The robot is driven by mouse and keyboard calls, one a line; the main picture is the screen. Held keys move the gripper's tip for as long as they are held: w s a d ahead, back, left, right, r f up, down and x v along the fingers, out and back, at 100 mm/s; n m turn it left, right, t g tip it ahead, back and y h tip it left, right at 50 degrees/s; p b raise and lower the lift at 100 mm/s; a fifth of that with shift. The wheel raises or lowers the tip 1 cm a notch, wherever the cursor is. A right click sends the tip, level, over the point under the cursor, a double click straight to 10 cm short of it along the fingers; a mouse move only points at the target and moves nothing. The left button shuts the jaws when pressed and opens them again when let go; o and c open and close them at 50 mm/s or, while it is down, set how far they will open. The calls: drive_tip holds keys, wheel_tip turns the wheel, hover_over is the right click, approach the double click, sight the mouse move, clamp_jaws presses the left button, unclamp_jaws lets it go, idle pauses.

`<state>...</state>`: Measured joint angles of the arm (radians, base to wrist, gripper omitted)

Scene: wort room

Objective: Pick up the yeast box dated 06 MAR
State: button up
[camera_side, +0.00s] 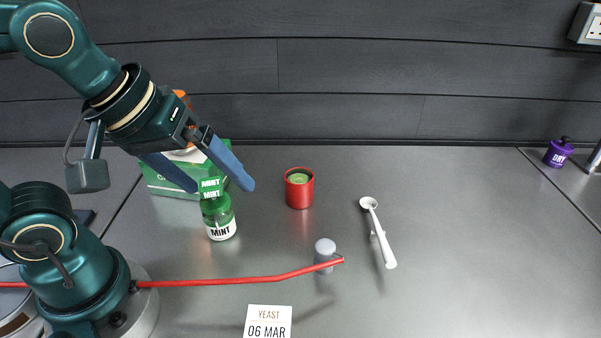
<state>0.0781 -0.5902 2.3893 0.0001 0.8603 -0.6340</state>
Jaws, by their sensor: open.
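The yeast box (267,322) is white, with "YEAST" and "06 MAR" on its face. It stands at the bottom edge of the side view, where its lower part is cut off. My gripper (222,187) is open, with two blue fingers, and is up and to the left of the box, well apart from it. Its fingers overlap the green mint bottle (221,226) in the picture. I cannot tell whether they touch the bottle.
A red hose (230,282) runs across the table above the box in the picture, ending by a grey-capped post (325,248). A purple pot (558,153) is far right. The right middle is clear.

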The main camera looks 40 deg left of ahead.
sight(268, 326)
drive_tip(key=d+f+g, duration=0.2)
drive_tip(key=d+f, duration=0.1)
drive_tip(key=d, duration=0.1)
drive_tip(key=s+d+f+n+g, duration=0.1)
drive_tip(key=d+f, duration=0.3)
drive_tip(key=s+d+f+n+g, duration=0.1)
drive_tip(key=d+f+g, duration=0.1)
drive_tip(key=d+f, duration=0.2)
drive_tip(key=shift+s+d+f+g, duration=0.15)
drive_tip(key=shift+s+d+g, duration=0.15)
drive_tip(key=shift+d, duration=0.1)
drive_tip(key=shift+f, duration=2.5)
drive_tip(key=c, duration=1.4)
drive_tip(key=shift+r, duration=0.1)
